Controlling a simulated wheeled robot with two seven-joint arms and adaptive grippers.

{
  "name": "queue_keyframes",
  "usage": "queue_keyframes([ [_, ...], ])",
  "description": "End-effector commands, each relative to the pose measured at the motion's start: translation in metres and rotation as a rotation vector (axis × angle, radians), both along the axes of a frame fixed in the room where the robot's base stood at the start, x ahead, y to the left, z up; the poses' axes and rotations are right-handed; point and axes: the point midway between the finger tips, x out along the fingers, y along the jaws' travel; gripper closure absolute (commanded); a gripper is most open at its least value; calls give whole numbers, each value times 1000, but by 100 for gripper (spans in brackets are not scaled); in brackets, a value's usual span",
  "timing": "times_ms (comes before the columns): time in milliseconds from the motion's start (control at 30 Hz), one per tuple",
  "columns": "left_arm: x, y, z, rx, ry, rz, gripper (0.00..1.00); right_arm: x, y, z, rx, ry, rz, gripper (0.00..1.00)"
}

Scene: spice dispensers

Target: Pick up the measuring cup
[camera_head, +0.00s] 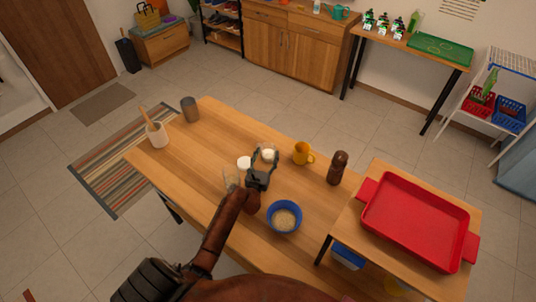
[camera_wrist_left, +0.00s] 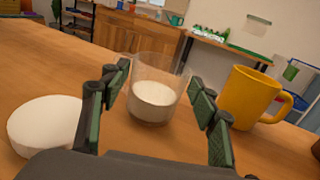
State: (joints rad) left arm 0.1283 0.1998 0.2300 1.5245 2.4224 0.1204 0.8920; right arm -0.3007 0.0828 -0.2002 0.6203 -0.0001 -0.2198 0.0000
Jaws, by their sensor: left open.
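A clear cup with white contents, which looks like the measuring cup, stands upright on the wooden table in the left wrist view (camera_wrist_left: 155,98). In the head view its white contents (camera_head: 268,156) show between my left gripper's fingers. My left gripper (camera_head: 265,156) is open, its fingers either side of the cup in the left wrist view (camera_wrist_left: 160,78). The cup shows just beyond the fingers or between their tips; I cannot tell which, and I see no contact. A second clear vessel (camera_head: 231,179) stands left of my left wrist. My right gripper is not in view.
A white round lid or disc (camera_head: 244,163) lies left of the gripper, and a yellow mug (camera_head: 301,153) stands right. A blue bowl (camera_head: 284,229), a dark brown mill (camera_head: 338,168) and a red tray (camera_head: 415,222) are further right.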

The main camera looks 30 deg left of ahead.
Motion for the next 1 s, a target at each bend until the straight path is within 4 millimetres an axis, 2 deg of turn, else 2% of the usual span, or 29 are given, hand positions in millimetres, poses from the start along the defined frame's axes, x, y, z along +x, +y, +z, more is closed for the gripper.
queue_keyframes([
  [100,17,5,-2,-1,1,1,45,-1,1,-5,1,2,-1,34],
  [200,24,8,-1,0,1,2,45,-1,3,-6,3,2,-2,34],
  [467,26,9,0,0,1,1,45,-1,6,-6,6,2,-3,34],
  [1000,26,8,0,-1,0,0,80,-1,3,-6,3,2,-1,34],
])
